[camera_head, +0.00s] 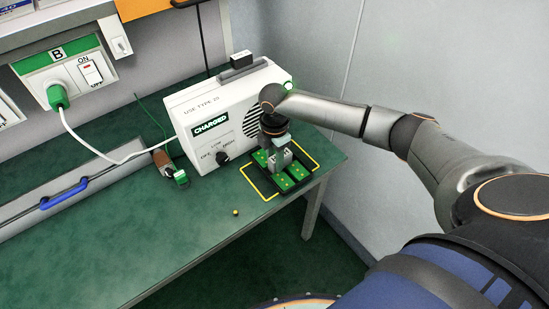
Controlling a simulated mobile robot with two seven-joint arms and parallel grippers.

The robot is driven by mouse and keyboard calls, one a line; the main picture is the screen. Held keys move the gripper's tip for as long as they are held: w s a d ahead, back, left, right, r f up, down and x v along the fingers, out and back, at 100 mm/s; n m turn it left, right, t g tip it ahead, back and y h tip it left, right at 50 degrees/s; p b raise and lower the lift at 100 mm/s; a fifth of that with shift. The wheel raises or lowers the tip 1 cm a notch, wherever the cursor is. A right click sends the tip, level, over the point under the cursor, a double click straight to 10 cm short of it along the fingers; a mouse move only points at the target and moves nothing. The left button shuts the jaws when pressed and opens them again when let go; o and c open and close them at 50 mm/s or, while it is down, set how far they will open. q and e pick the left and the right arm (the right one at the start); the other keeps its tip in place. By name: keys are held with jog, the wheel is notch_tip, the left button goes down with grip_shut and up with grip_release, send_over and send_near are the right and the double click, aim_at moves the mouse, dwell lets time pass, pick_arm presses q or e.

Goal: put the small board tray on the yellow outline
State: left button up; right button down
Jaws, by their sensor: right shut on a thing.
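The small board tray (287,185) is dark with green boards in it. It is at the right end of the green bench, within the yellow outline (253,184) as seen from above. Part of the outline shows around its left and right sides. My right gripper (281,163) points down over the middle of the tray and is shut on it. The gripper hides part of the tray's middle and back. I cannot tell whether the tray touches the bench. My left gripper is not in view.
A white charger box (213,120) stands right behind the outline. A small yellow ball (236,212) lies near the bench's front edge. A brown-handled tool (162,159) lies left of the box. The green bench top (150,235) is clear at front left.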

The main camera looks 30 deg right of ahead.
aim_at(274, 159)
jog(key=c, duration=0.5)
grip_release()
jog(key=shift+f, duration=0.1)
notch_tip(274, 159, up, 12)
jog(key=shift+r+p, duration=0.2)
jog(key=shift+p, duration=0.1)
